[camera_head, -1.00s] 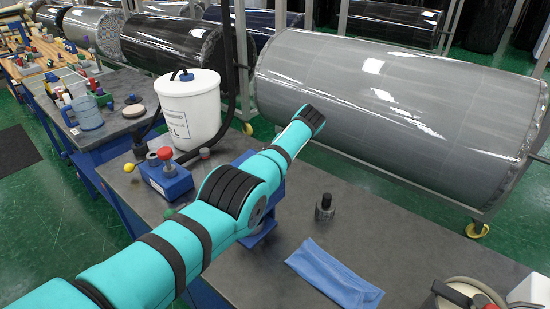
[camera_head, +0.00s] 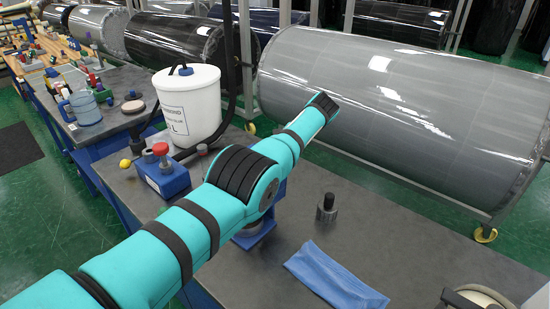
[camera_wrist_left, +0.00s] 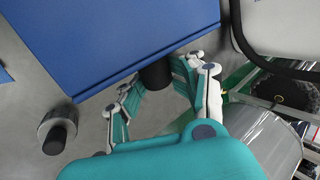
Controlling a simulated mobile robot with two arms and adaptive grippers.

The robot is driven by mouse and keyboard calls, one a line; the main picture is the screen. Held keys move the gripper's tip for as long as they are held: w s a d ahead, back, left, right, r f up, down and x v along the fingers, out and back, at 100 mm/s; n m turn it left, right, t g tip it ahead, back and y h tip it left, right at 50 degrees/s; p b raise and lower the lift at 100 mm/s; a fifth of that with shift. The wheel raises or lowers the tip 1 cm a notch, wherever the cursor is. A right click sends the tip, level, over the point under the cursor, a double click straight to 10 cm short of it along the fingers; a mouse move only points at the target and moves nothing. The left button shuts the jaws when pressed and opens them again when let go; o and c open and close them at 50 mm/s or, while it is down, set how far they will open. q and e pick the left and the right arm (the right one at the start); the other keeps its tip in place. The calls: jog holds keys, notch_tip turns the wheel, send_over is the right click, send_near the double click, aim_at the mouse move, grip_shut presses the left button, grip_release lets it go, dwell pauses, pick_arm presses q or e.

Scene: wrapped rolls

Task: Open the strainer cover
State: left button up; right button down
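A blue block-shaped unit (camera_head: 254,238) stands on the grey bench, mostly hidden behind my left arm in the head view. In the left wrist view its large blue face (camera_wrist_left: 120,40) fills the upper left. A dark cylinder (camera_wrist_left: 156,76) projects from its lower edge; I cannot tell whether it is part of the strainer cover. My left gripper (camera_wrist_left: 158,88) is open, its fingers spread on either side of this cylinder with gaps visible. In the head view the left gripper is hidden by my arm. My right gripper is not in view.
A grey knurled cylinder with a dark post (camera_head: 326,208) stands on the bench, near a blue cloth (camera_head: 335,277). A white bucket (camera_head: 188,103) and a small blue box with a red knob (camera_head: 161,175) stand left. A large grey wrapped roll (camera_head: 400,110) lies behind.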

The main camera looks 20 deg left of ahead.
pick_arm(q)
jog(key=o, duration=0.3)
jog(key=shift+s+d, duration=0.15)
jog(key=shift+d, duration=0.05)
jog(key=shift+o, duration=0.2)
jog(key=shift+a+f, duration=0.2)
jog(key=shift+a, duration=0.15)
jog(key=v, duration=1.2)
